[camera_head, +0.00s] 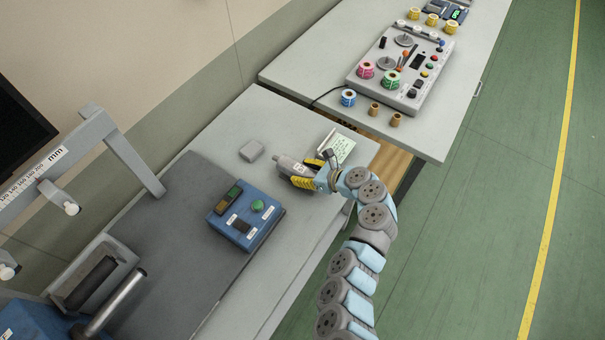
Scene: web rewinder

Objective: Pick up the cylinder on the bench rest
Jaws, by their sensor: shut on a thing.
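The grey cylinder (286,163) lies between the yellow-and-black fingers of my gripper (303,173), near the right end of the near bench. My gripper is shut on it, and its far end sticks out to the left past the fingers. The fingers and wrist hide the rest of it. A small grey block (251,150) sits on the bench just to the left, apart from the cylinder; I cannot tell if it is the bench rest. I cannot tell whether the cylinder still touches the bench or a support under it.
A blue control box (246,215) with a green button stands in front and to the left. A white card (341,148) is just behind my gripper. The far bench holds a control panel (402,68) and several small spools. A grey frame (128,155) stands at left.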

